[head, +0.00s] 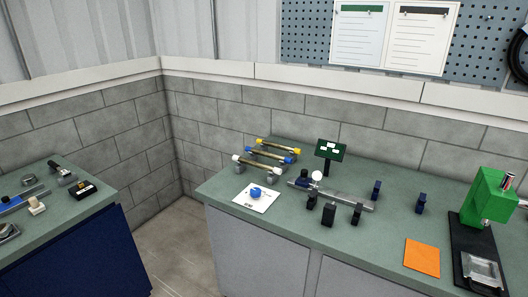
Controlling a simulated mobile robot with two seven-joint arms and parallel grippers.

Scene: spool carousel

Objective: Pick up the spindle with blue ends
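The spindle with blue ends (268,155) is the middle one of three spindles lying slantwise on a rack at the left part of the long green-topped bench. Its blue ends show at both tips. Behind it lies a spindle with yellow ends (277,146). In front of it lies a spindle with whitish ends (256,165). Neither of my grippers is in view.
A white card with a blue knob (257,196) lies in front of the rack. A metal bar assembly (335,196) and a small dark green sign (330,150) stand to its right. Further right are an orange sheet (421,256) and a green machine (487,197). A side bench (60,215) is at left.

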